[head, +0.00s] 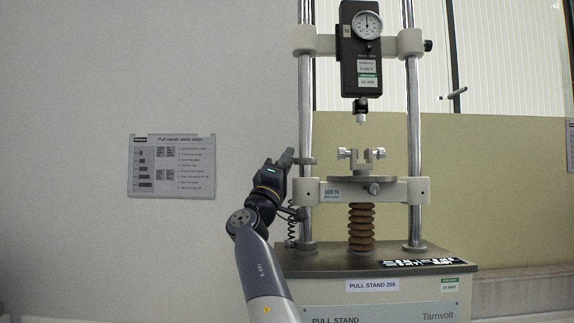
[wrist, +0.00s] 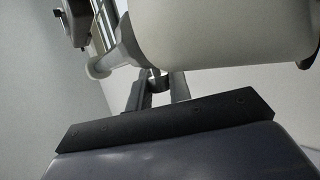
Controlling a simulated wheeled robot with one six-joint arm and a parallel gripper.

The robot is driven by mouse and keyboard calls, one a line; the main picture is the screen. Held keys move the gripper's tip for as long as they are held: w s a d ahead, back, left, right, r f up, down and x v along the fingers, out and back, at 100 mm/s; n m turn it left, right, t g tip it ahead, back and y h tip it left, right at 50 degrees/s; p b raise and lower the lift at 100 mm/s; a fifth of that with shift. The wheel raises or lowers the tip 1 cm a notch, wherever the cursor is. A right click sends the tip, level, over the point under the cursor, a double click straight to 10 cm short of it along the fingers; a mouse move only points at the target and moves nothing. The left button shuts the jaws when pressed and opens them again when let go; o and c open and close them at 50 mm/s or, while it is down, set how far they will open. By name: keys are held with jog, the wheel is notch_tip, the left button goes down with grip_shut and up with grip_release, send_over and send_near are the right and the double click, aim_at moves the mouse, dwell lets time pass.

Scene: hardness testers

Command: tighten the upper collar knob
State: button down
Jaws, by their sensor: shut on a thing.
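The pull stand has a left column (head: 305,110) with a small grey upper collar (head: 306,161) on it, above the moving crosshead (head: 330,191). My gripper (head: 290,155) reaches up from the lower left, its fingertips at the left side of this collar. The collar's knob is mostly hidden by the fingers in the head view. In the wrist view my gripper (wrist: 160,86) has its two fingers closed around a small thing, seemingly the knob. I cannot tell how tight the knob is. A lower collar (head: 301,214) sits on the same column below the crosshead.
A force gauge (head: 361,55) hangs at the top between the columns. Clamps (head: 361,156) stand on the crosshead above a brown bellows (head: 361,226). A coiled cable (head: 291,228) hangs beside my wrist. A wall chart (head: 171,166) is at left; space between is clear.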

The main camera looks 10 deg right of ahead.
jog(key=c, duration=1.6)
grip_release()
jog(key=shift+s+a+f+b, duration=0.25)
jog(key=shift+a+f+b, duration=0.05)
jog(key=shift+f+b, duration=0.3)
jog(key=b+v, duration=0.5)
jog(key=v, duration=0.4)
jog(key=shift+s+b, duration=0.25)
jog(key=shift+b, duration=0.05)
jog(key=shift+a, duration=0.1)
